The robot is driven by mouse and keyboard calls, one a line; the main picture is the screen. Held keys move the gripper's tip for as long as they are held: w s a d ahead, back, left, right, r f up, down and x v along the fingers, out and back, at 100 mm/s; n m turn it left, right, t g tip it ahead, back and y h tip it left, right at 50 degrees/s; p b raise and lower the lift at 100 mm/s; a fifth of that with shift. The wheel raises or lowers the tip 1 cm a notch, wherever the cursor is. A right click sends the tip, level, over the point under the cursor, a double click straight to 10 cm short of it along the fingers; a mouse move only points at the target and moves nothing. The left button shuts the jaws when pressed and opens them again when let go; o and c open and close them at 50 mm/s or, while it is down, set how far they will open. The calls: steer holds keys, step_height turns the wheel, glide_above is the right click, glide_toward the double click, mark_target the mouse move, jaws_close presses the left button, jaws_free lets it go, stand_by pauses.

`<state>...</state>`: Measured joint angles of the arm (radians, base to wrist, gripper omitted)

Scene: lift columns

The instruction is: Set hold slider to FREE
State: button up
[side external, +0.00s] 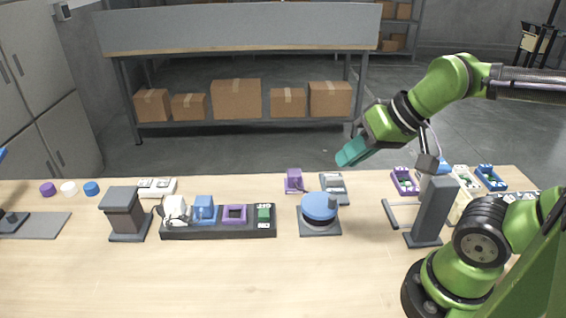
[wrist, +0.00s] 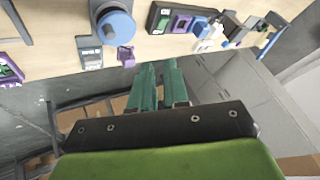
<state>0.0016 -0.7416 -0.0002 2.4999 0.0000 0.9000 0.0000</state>
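A black rail (side external: 218,229) on the table carries a white, a blue and a purple piece and, at its right end, a green block (side external: 263,214) with small white labels. This green block looks like the hold slider, but I cannot read its labels or setting. It also shows near the top of the wrist view (wrist: 163,20). My gripper (side external: 353,152) has teal fingers, is raised above the table's back edge, right of the rail, and touches nothing. In the wrist view its fingers (wrist: 158,68) are close together with nothing between them.
A blue round knob (side external: 319,206) on a grey base stands right of the rail. A grey labelled device (side external: 334,185) and a purple piece (side external: 294,181) sit behind it. A dark post (side external: 125,213) stands left, another grey post (side external: 433,210) right. The front table is clear.

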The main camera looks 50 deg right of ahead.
steer(key=o, duration=1.1)
steer(key=w+d+f+m+g, duration=0.2)
steer(key=w+d+f+g, duration=0.1)
steer(key=w+d, duration=0.4)
steer(key=shift+w+d+f+m+g+h, duration=0.2)
steer(key=shift+w+d+m+g+h, duration=0.15)
steer(key=shift+w, duration=0.2)
steer(key=m+g+h, duration=0.1)
steer(key=m+g, duration=0.1)
steer(key=g, duration=0.2)
glide_above(335, 179)
steer(key=f, duration=0.2)
steer(key=shift+t, duration=0.25)
step_height(335, 179, down, 16)
steer(key=shift+f, duration=0.2)
steer(key=shift+c, duration=0.2)
jaws_close()
steer(key=shift+w+d, duration=1.1)
steer(key=shift+w, duration=0.05)
